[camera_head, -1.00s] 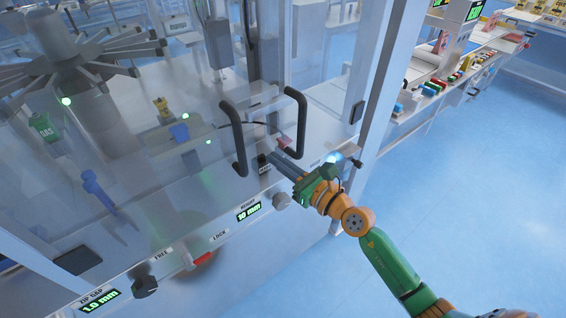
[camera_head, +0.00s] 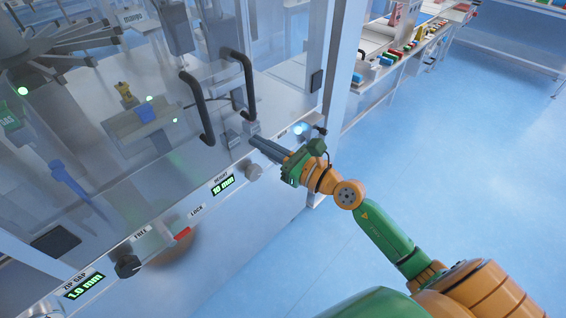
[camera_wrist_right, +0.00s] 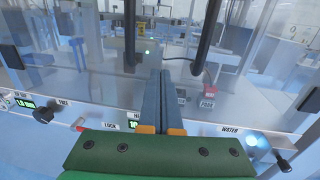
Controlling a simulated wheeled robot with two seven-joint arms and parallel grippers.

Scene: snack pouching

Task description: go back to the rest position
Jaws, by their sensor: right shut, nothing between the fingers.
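My right gripper (camera_head: 254,141) reaches in from the lower right on a green and orange arm. Its grey fingers are together with nothing between them, just in front of the machine's control ledge. In the right wrist view the shut fingers (camera_wrist_right: 161,78) point at the machine's clear front, between two dark door handles. Whether the fingertips touch the machine I cannot tell. My left gripper is not in the head view.
The machine's handles (camera_head: 197,108) (camera_head: 244,82) stick out near my right fingers. A height knob (camera_head: 253,171), a red lock lever (camera_head: 182,234) and a zip gap knob (camera_head: 127,265) line the ledge. A bench with coloured boxes (camera_head: 400,52) stands behind. The blue floor (camera_head: 460,150) at right is clear.

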